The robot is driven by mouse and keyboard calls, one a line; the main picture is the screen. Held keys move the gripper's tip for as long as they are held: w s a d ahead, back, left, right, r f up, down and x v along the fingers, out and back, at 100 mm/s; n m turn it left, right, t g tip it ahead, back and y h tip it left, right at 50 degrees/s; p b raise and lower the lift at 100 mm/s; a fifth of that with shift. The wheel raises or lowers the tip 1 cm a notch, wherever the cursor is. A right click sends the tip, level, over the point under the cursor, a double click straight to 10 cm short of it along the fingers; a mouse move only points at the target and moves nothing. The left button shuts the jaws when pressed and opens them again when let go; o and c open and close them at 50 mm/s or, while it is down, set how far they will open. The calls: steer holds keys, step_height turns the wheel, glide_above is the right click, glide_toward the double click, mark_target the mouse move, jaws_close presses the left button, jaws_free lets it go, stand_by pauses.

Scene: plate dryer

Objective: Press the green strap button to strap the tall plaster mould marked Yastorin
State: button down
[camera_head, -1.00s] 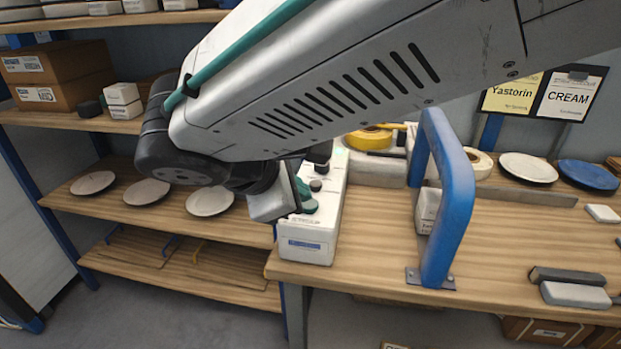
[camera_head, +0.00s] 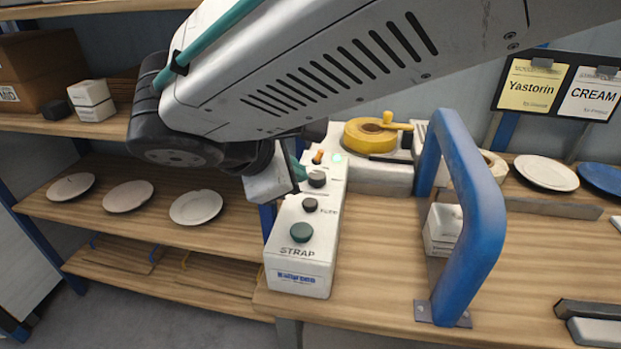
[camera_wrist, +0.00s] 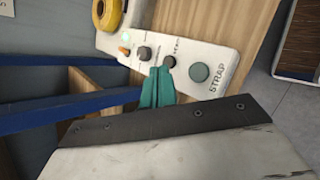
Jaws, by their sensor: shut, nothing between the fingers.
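The green strap button (camera_head: 301,232) is a round dark-green knob above the word STRAP, at the near end of a white control box (camera_head: 301,270). It also shows in the wrist view (camera_wrist: 200,72), to the right of my gripper. My gripper (camera_wrist: 157,72) has teal fingers, shut and empty, pointing at the box beside a dark knob and apart from the green button. In the head view, the fingers (camera_head: 298,170) are mostly hidden by my arm. The name Yastorin is on a yellow card (camera_head: 534,87). I cannot make out a tall mould with that mark.
Dark knobs (camera_head: 317,180), an orange switch and a lit green lamp are farther back on the box. A yellow tape roll (camera_head: 368,138) is at the back.

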mark_target(297, 233)
steer(key=shift+f, duration=4.4)
steer(key=shift+f, duration=0.15)
steer(key=shift+f, duration=0.3)
steer(key=shift+f, duration=0.55)
steer(key=shift+r, duration=1)
steer(key=shift+r, duration=2.5)
